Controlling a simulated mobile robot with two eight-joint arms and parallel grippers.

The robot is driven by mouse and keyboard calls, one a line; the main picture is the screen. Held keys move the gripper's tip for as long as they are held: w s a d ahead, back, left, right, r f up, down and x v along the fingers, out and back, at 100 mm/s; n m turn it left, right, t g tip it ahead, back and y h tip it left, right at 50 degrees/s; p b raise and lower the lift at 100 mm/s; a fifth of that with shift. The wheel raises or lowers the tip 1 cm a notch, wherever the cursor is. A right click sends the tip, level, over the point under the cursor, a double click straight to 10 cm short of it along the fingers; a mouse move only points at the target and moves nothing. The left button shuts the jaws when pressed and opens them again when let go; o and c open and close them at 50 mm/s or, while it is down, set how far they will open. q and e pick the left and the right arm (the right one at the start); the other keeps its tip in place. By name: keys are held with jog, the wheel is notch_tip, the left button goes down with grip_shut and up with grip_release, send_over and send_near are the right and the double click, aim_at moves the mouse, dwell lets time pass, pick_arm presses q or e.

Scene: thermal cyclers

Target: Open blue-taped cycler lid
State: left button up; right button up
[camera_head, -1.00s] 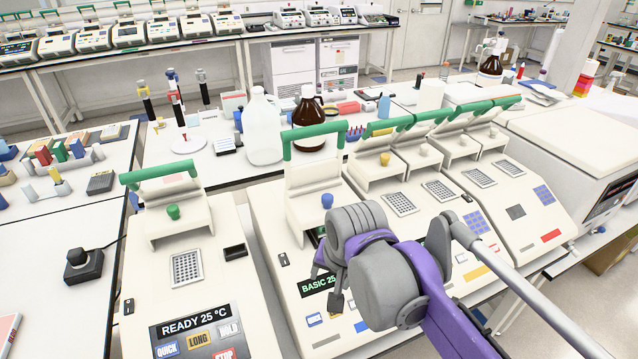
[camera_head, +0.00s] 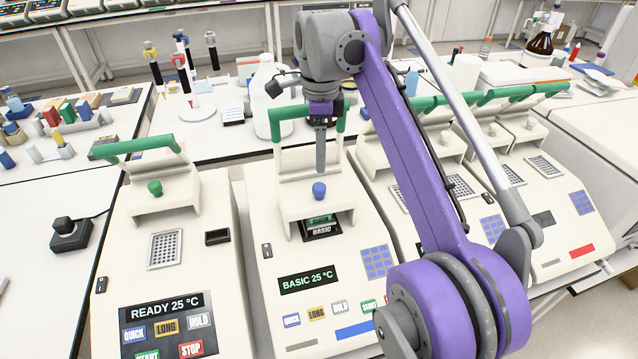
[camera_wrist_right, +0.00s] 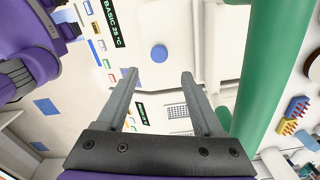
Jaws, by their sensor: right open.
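The blue-taped cycler (camera_head: 265,310) stands in the middle of the front row, with a blue strip (camera_head: 355,330) on its front panel and a "BASIC 25 °C" display. Its lid (camera_head: 300,190) has a blue knob (camera_head: 319,190) and a green handle (camera_head: 290,112). The lid covers the sample block; a dark gap with a label shows below it. My right gripper (camera_head: 321,160) points down over the lid. In the right wrist view its fingers (camera_wrist_right: 157,85) are open and empty, with the green handle (camera_wrist_right: 262,70) outside the right finger. My left gripper is not seen.

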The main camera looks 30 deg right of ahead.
aim_at(320, 186)
notch_tip(320, 186, down, 10)
jog(key=shift+s+b, duration=0.1)
jog(key=shift+b, duration=0.55)
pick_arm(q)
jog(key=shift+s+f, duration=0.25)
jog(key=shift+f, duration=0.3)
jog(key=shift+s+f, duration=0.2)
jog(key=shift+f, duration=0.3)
pick_arm(e)
grip_shut()
